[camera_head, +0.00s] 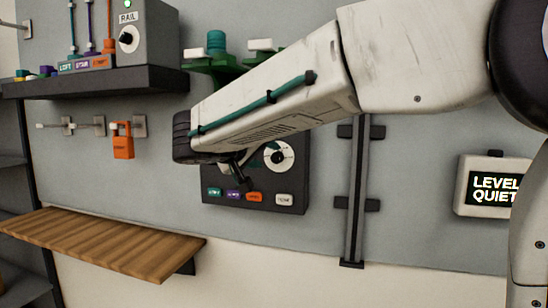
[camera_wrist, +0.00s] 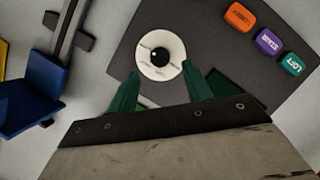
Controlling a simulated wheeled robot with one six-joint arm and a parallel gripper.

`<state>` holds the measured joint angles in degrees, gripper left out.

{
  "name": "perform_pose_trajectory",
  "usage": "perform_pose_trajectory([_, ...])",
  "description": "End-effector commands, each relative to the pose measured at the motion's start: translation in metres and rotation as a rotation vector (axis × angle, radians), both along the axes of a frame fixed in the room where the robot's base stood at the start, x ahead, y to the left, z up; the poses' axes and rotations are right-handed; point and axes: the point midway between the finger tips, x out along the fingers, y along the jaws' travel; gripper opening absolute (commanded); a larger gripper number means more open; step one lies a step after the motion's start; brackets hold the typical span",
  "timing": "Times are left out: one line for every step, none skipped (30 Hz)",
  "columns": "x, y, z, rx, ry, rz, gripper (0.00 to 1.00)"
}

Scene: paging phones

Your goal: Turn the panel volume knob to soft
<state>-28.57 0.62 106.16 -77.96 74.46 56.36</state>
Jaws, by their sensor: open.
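The panel volume knob is a black knob on a white round dial (camera_head: 279,157), set in the dark wall panel (camera_head: 225,208). In the wrist view the dial (camera_wrist: 160,68) shows whole, with the black knob (camera_wrist: 160,55) at its middle and small markings too blurred to read. My gripper (camera_wrist: 165,82) is open, its two green fingers on either side of the dial's lower part. The fingertips seem apart from the knob; their depth to it is hard to tell. In the head view my arm hides part of the panel and most of the gripper.
The panel has green, purple and orange buttons (camera_head: 254,197) and a white one (camera_head: 284,199). A screen (camera_head: 493,189) at right reads "LEVEL QUIET". A vertical rail (camera_head: 356,190) stands right of the panel. A wooden shelf (camera_head: 100,240) juts out lower left.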

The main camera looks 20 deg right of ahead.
Motion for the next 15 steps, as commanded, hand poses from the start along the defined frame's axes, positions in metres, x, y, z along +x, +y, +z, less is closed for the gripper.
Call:
perform_pose_trajectory([0.006, -0.007, -0.003, 0.000, 0.001, -0.003, 0.49])
perform_pose_trajectory([0.008, -0.010, -0.004, 0.000, 0.002, -0.003, 0.49])
perform_pose_trajectory([0.012, -0.015, -0.006, -0.001, 0.002, -0.003, 0.49])
perform_pose_trajectory([0.015, -0.018, -0.007, 0.000, 0.002, -0.003, 0.49])
perform_pose_trajectory([0.018, -0.021, -0.008, -0.001, 0.002, -0.002, 0.49])
perform_pose_trajectory([0.020, -0.025, -0.009, -0.002, 0.002, -0.002, 0.49])
perform_pose_trajectory([0.022, -0.027, -0.010, -0.002, 0.002, -0.002, 0.49])
perform_pose_trajectory([0.024, -0.029, -0.011, -0.001, 0.002, -0.002, 0.49])
perform_pose_trajectory([0.026, -0.031, -0.011, -0.001, 0.002, -0.002, 0.49])
perform_pose_trajectory([0.026, -0.032, -0.012, -0.001, 0.002, -0.002, 0.49])
perform_pose_trajectory([0.027, -0.033, -0.012, -0.001, 0.002, -0.002, 0.49])
perform_pose_trajectory([0.028, -0.035, -0.012, 0.000, 0.002, -0.003, 0.49])
perform_pose_trajectory([0.028, -0.035, -0.012, 0.000, 0.002, -0.003, 0.49])
perform_pose_trajectory([0.028, -0.036, -0.012, 0.000, 0.002, -0.003, 0.49])
perform_pose_trajectory([0.028, -0.036, -0.013, -0.001, 0.002, -0.003, 0.49])
